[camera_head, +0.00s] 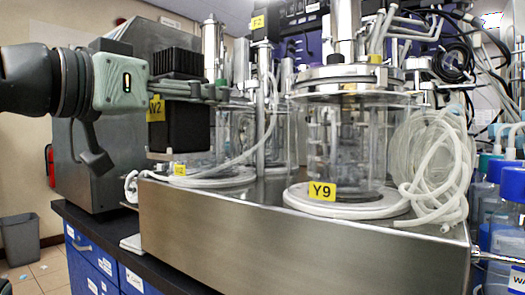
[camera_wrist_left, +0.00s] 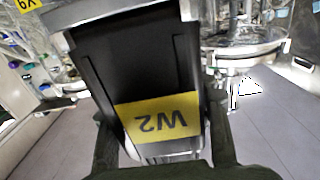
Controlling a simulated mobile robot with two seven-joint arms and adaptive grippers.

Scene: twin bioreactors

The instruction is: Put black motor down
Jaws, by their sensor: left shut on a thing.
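The black motor (camera_head: 185,126) is a dark box with a finned top and a yellow W2 label. My left gripper (camera_head: 200,90) comes in from the left and is shut on the motor, one finger across its front. The motor is upright in the head view, in front of the left glass vessel, and hides part of it. I cannot tell whether its bottom touches anything. In the left wrist view the motor (camera_wrist_left: 130,68) fills the middle between the two dark fingers (camera_wrist_left: 162,125), with the W2 label facing the camera. My right gripper is not in view.
A steel base (camera_head: 300,235) carries the right glass vessel (camera_head: 350,140) labelled Y9 and the left one (camera_head: 255,135). A grey cabinet (camera_head: 95,150) stands behind my left gripper.

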